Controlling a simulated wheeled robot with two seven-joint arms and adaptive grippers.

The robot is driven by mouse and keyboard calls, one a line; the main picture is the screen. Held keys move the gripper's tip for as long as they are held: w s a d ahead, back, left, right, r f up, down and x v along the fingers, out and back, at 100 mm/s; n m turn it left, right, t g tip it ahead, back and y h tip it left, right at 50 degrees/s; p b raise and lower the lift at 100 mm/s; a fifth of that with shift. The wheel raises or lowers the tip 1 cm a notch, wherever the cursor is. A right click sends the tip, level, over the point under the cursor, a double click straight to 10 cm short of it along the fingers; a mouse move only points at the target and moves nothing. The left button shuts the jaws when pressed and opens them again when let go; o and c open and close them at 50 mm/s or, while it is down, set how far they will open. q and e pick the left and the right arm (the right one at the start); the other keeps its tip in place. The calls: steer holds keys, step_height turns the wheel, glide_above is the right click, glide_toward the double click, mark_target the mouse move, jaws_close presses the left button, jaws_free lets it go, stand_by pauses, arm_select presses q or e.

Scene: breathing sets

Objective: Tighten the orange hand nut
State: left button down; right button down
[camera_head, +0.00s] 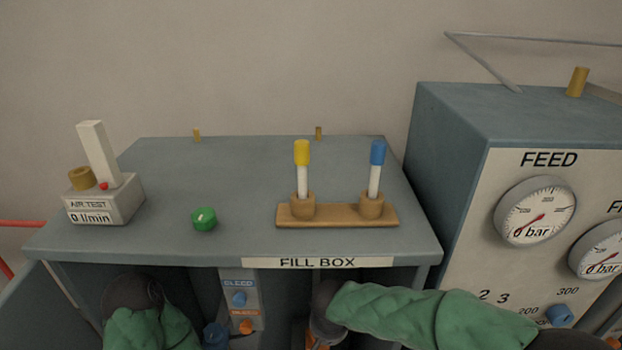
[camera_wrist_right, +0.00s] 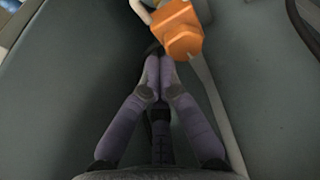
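In the right wrist view an orange, blocky hand nut (camera_wrist_right: 176,31) sits at the top, joined to a pale fitting. My right gripper (camera_wrist_right: 160,58) has its two purple fingers drawn together, with nothing visible between them. Its tips are just below the nut in the picture; I cannot tell whether they touch it. In the head view my right arm reaches in from the right under the fill box edge, and a bit of orange (camera_head: 312,342) shows by its wrist. My left arm reaches under the box at the left; its gripper is hidden.
The fill box top (camera_head: 240,170) carries an air tester (camera_head: 103,204), a green cap (camera_head: 204,219) and a wooden stand (camera_head: 340,215) with yellow and blue pieces. Below are a blue knob (camera_head: 239,299) and an orange knob (camera_head: 246,327). The feed cabinet (camera_head: 470,250) stands right.

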steer(key=shift+r, duration=0.4)
steer(key=shift+a, duration=0.15)
steer(key=a+f+b, duration=0.1)
steer(key=f, duration=0.1)
steer(key=a+f+b, duration=0.2)
steer(key=f, duration=0.1)
steer(key=shift+w+a+f+b, duration=0.25)
steer(key=shift+f+b, duration=0.05)
steer(key=shift+b, duration=0.05)
steer(key=shift+s+f, duration=0.15)
steer(key=shift+f, duration=0.1)
